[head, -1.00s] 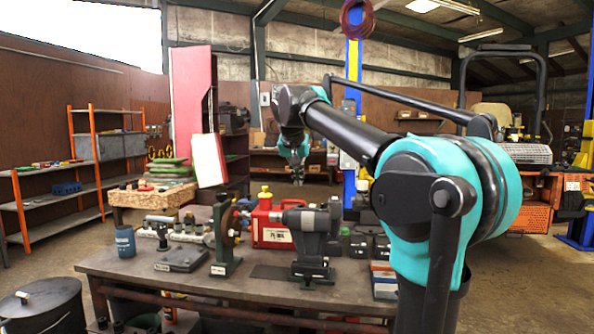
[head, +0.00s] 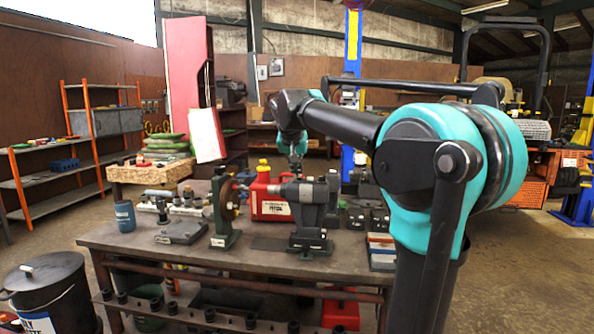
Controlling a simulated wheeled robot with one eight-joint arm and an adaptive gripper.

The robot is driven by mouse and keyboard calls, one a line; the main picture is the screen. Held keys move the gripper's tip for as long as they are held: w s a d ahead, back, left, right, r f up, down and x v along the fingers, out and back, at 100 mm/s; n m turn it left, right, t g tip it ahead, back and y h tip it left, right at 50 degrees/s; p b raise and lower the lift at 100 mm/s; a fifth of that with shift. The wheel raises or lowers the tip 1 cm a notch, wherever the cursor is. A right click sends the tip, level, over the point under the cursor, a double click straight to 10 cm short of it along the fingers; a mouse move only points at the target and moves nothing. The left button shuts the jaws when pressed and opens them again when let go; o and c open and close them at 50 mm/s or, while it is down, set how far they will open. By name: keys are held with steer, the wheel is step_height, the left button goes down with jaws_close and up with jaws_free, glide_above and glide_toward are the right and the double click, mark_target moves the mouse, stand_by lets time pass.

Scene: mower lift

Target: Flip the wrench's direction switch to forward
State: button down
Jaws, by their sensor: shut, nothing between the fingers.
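The wrench (head: 312,194) is a dark grey power tool on the workbench (head: 140,241), held upright with its nose pointing left. Its handle reaches down to a black base with a white label. The direction switch is too small to make out. My gripper (head: 296,166) hangs from the teal wrist, pointing down. In the picture it is just above the wrench's nose and appears apart from it. It is small and partly lost against the background, and it is shut and empty.
A green stand with a disc (head: 225,209) is left of the wrench, and a red container (head: 266,205) is behind it. A blue cup (head: 124,216) and a small press-like tool (head: 180,231) stand further left. Small boxes (head: 382,253) lie right. The bench front is clear.

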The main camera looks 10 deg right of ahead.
steer(key=shift+s+a+f+t, duration=0.15)
steer(key=shift+s+f+t, duration=0.15)
steer(key=shift+f+t, duration=0.35)
steer(key=shift+s+f+t+h, duration=0.15)
steer(key=shift+t+h, duration=0.25)
steer(key=shift+t, duration=0.35)
steer(key=shift+s+f, duration=0.1)
steer(key=shift+f, duration=0.1)
